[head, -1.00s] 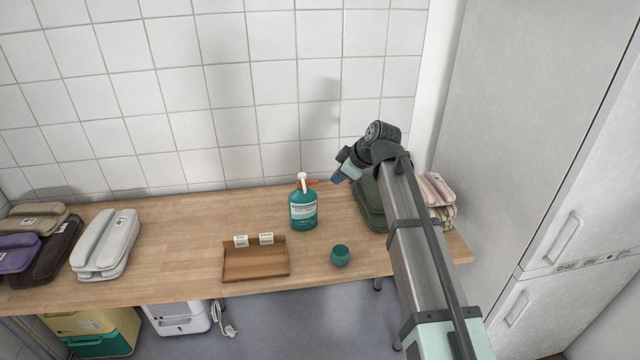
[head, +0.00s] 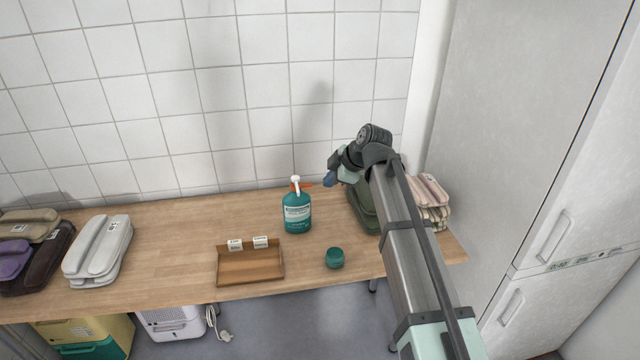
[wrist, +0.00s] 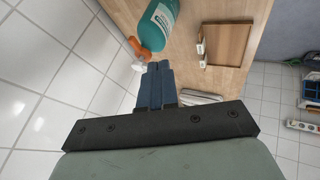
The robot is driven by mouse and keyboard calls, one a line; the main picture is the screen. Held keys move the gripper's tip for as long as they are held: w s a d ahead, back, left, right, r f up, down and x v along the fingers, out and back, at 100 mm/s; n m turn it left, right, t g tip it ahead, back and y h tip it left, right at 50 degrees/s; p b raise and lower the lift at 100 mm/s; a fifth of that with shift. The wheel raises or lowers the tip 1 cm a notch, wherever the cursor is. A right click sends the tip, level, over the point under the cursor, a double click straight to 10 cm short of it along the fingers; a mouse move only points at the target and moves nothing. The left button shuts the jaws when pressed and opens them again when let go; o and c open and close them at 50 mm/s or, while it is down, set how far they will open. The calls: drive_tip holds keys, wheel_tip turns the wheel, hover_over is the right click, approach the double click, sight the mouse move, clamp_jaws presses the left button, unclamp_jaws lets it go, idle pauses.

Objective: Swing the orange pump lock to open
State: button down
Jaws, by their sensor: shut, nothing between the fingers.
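A teal pump bottle (head: 297,212) with a white pump head (head: 295,181) stands upright on the wooden table. Its orange lock (head: 304,186) sits at the neck, with an arm pointing right in the head view. In the wrist view the bottle (wrist: 159,22) is at the top, with the orange lock (wrist: 137,46) and white pump (wrist: 137,67) beside it. My gripper (head: 330,180) is right of the lock at about its height. Its blue fingers (wrist: 157,68) are shut and empty, their tips near the pump; whether they touch the lock I cannot tell.
A brown tray (head: 250,281) with two labels stands front left of the bottle, and a round teal jar (head: 335,258) front right. A green folded stack (head: 362,212) lies under my arm. A tiled wall (head: 250,110) rises close behind.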

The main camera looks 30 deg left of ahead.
sight(301, 186)
drive_tip(key=w+a+f, duration=0.3)
drive_tip(key=a+f, duration=0.4)
drive_tip(key=a, duration=0.1)
drive_tip(key=shift+w+a+f, duration=0.25)
drive_tip(key=shift+a+f, duration=0.05)
drive_tip(key=shift+w+a+n+g, duration=0.1)
drive_tip(key=shift+w+n+g, duration=0.3)
drive_tip(key=shift+n, duration=0.2)
idle(0.4)
drive_tip(key=w+a+n+g, duration=0.1)
drive_tip(key=n, duration=0.1)
drive_tip(key=w+a+n+g, duration=0.1)
drive_tip(key=n, duration=0.1)
drive_tip(key=w+a+n+g+h, duration=0.1)
drive_tip(key=n+g, duration=0.1)
drive_tip(key=shift+w+a+n, duration=0.2)
drive_tip(key=shift+n, duration=0.2)
drive_tip(key=shift+s, duration=0.15)
drive_tip(key=shift+s+d, duration=0.2)
drive_tip(key=shift+s, duration=0.45)
